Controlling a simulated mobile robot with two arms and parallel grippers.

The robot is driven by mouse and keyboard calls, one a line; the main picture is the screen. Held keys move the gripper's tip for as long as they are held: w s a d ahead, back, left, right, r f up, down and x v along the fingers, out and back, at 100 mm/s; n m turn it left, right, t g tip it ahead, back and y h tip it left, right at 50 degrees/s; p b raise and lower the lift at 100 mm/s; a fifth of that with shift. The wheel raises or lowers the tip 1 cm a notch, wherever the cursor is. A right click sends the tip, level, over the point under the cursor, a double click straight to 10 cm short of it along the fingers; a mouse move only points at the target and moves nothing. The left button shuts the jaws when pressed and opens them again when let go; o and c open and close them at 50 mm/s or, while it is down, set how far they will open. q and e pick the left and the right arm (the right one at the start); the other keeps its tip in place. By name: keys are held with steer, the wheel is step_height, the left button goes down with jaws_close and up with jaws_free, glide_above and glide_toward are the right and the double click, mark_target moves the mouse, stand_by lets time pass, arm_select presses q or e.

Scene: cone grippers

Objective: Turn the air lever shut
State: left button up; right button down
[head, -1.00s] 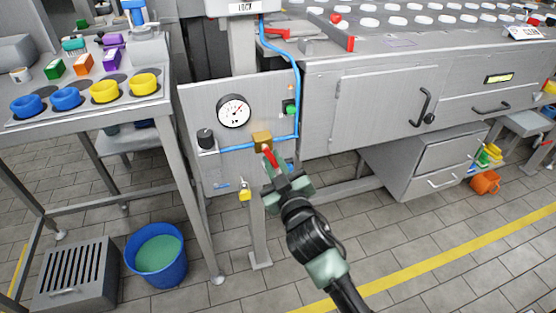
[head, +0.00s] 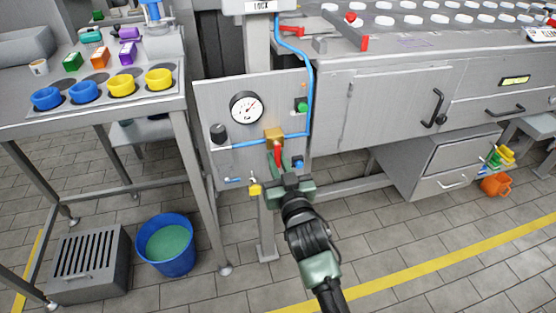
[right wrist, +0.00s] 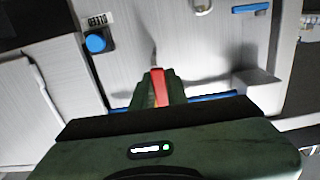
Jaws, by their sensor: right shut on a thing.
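The air lever (head: 278,154) is red and hangs from a brass valve block (head: 274,135) on the grey panel (head: 233,90). It points almost straight down in the head view. My right gripper (head: 285,173) comes from below and is shut on the lever. In the right wrist view the red lever (right wrist: 159,88) lies between the dark green fingers (right wrist: 158,94) of my right gripper. The fingers hide part of the lever. My left gripper is not in view.
A blue air pipe (head: 311,85) runs along the panel. A gauge (head: 246,108), a black knob (head: 219,133), a green button (head: 302,106) and a yellow padlock (head: 255,190) are nearby. A blue bucket (head: 150,250) stands at lower left. Open floor lies lower right.

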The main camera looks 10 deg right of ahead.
steer(key=c, duration=1.4)
jaws_free()
